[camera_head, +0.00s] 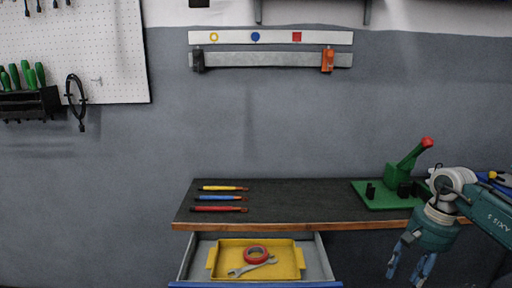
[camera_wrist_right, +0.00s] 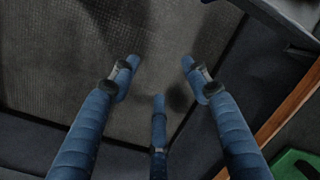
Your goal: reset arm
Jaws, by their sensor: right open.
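My right gripper (camera_head: 407,274) hangs at the lower right of the head view, in front of the workbench's front edge and to the right of the open drawer, fingers pointing down. In the wrist view its blue fingers (camera_wrist_right: 158,82) are spread apart with nothing between them, over dark floor. My right arm (camera_head: 487,212) comes in from the right edge and hides part of the bench's right end. My left gripper is in neither view.
The bench (camera_head: 300,200) holds several coloured tools and a green fixture (camera_head: 385,198) with a red-tipped lever. The open drawer (camera_head: 318,262) holds a yellow tray (camera_head: 228,254) with red tape (camera_head: 256,254) and a wrench (camera_head: 245,269). A pegboard (camera_head: 110,50) hangs left.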

